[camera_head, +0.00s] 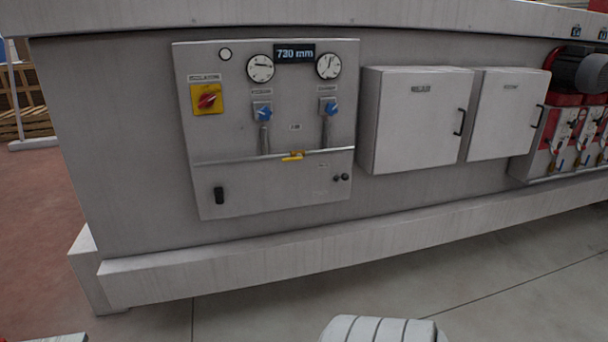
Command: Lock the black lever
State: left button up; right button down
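The control panel (270,180) is a grey box on the long side of the machine. Neither gripper is in view, so nothing is seen touching the panel.
The panel carries a red-yellow switch (207,98), two gauges, blue knobs and a yellow valve handle (294,156). Two white cabinets (415,120) stand to its right. A grey ledge (300,245) juts out below. The floor in front is mostly clear.

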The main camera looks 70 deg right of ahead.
aim_at(345, 177)
jog(key=z, duration=2.5)
